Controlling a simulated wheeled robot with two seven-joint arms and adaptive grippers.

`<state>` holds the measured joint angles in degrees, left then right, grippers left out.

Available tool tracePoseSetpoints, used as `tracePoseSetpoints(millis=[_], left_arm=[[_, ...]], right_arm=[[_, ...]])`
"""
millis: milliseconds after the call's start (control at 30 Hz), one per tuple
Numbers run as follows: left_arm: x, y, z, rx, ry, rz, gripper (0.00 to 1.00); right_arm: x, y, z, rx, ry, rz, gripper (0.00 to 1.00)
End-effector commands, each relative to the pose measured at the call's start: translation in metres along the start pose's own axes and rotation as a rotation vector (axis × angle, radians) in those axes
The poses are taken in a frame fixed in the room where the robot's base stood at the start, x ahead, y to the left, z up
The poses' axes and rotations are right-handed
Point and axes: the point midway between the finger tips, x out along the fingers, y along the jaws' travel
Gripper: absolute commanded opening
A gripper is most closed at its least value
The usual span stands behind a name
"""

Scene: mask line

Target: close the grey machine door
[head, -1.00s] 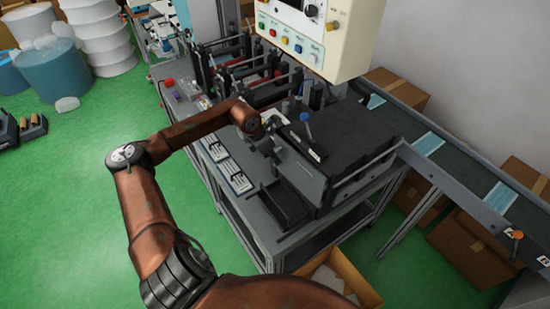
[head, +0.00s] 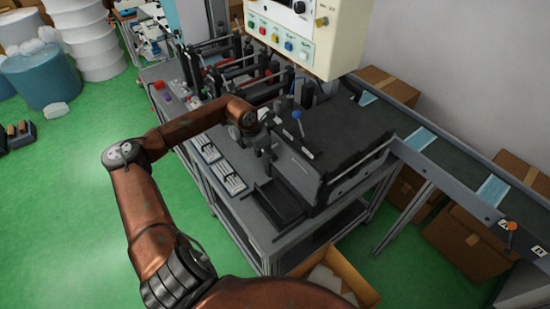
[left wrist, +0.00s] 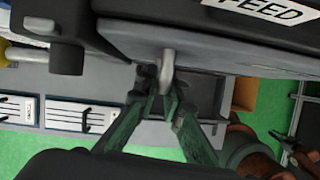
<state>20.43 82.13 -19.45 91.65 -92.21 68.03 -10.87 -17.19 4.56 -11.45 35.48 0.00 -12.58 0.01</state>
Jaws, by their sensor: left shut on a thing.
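The grey machine door (head: 294,172) is the panel on the front of the dark machine housing (head: 345,135). In the left wrist view the door (left wrist: 215,48) fills the upper part, below a surface with a FEED label. A short light-grey handle (left wrist: 168,66) sticks out from it. My left gripper (left wrist: 165,88) is shut on this handle, with a finger on each side. In the head view my left gripper (head: 264,160) is at the door's left side, small and partly hidden by my wrist. How far the door stands open is hard to tell.
A dark open tray (head: 278,203) sits on the bench below the door. White slotted plates (head: 230,178) lie to the left. A control box (head: 315,40) hangs above. A conveyor (head: 455,155) runs off right; a cardboard box (head: 335,270) stands in front.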

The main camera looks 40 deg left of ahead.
Motion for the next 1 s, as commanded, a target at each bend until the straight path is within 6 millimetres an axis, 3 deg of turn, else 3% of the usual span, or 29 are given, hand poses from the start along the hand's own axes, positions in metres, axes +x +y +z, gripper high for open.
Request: tracePoseSetpoints(millis=[167,200,433,767,1000], left_arm=[[-0.001,0.000,0.003,0.000,-0.010,0.001,0.00],[-0.002,0.000,0.004,0.000,-0.010,0.001,0.11],[-0.001,0.000,0.002,0.000,-0.008,0.001,0.26],[-0.005,0.001,0.002,0.000,-0.007,0.003,0.26],[-0.044,0.002,0.001,0.001,-0.006,0.007,0.26]], right_arm=[[-0.001,-0.001,0.005,0.001,-0.006,-0.001,0.16],[-0.001,-0.001,0.004,0.001,-0.005,-0.001,0.16],[-0.001,0.000,-0.002,0.000,0.002,0.000,0.16],[-0.001,0.002,-0.001,-0.001,0.001,0.002,0.16],[-0.001,0.001,-0.001,-0.001,0.001,0.001,0.16]])
